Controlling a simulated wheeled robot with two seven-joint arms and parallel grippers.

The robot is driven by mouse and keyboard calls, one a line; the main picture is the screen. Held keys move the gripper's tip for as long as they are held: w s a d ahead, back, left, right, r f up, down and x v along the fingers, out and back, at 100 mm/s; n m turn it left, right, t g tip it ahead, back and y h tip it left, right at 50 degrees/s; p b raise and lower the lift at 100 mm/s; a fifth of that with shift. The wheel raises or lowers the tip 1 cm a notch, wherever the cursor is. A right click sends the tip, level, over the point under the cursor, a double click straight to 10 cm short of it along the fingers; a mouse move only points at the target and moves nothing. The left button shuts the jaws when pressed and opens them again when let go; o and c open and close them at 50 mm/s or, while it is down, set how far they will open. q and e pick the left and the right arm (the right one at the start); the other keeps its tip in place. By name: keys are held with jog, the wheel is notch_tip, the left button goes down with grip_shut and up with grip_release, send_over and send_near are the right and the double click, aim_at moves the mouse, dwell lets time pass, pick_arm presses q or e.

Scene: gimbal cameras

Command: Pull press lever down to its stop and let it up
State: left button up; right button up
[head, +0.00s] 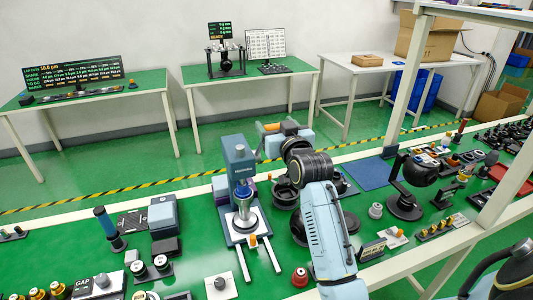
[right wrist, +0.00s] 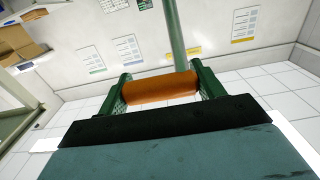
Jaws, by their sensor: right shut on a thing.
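The press stands on the green bench in the middle of the head view. It has a blue-grey column (head: 238,150), a silver round part under its head and a pale base plate (head: 263,252). My right gripper (head: 262,140) is beside the upper column, to its right. In the right wrist view its two green fingers (right wrist: 160,88) are shut on the orange lever grip (right wrist: 158,90), which lies across between them. A green lever rod (right wrist: 176,35) runs away from the grip. My arm hides part of the bench behind it. My left gripper is not in view.
A grey box (head: 163,212) and a dark-blue-topped post (head: 104,222) stand left of the press. Black round fixtures (head: 286,192) stand close on its right. A blue mat (head: 368,172) lies farther right. Small parts crowd the front edge.

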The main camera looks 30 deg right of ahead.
jog(key=shift+w+d+r, duration=0.2)
jog(key=shift+w+r, duration=0.3)
jog(key=shift+w, duration=0.3)
jog(key=shift+p, duration=0.3)
jog(key=shift+w+d+r+p, duration=0.15)
jog(key=shift+w+r, duration=0.1)
jog(key=shift+w, duration=0.35)
jog(key=shift+w+d+r+p, duration=0.15)
jog(key=shift+w+r, duration=0.1)
jog(key=shift+w, duration=0.35)
